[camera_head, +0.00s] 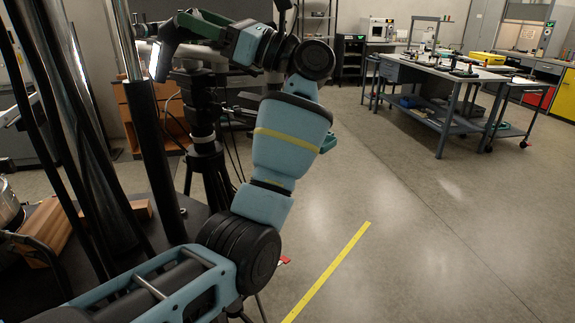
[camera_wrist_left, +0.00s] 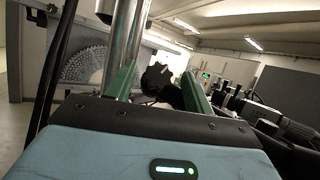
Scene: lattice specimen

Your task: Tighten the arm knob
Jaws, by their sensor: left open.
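My left arm rises from the bottom left in the head view, and my left gripper (camera_head: 188,30) is at the top left, beside a dark stand. In the left wrist view its two green fingers are apart, and the left gripper (camera_wrist_left: 160,73) is open. A black knob (camera_wrist_left: 157,79) shows in the gap between the fingers, with clearance visible on both sides. I cannot tell how far beyond the fingertips it lies or whether they touch it. In the head view I cannot make the knob out clearly. My right gripper is in neither view.
A vertical metal column (camera_wrist_left: 119,45) stands close to the left finger in the wrist view. A black tripod stand (camera_head: 204,145) is behind my arm. A grey workbench (camera_head: 440,75) stands at the back right. The floor (camera_head: 430,220) on the right is clear, with a yellow line.

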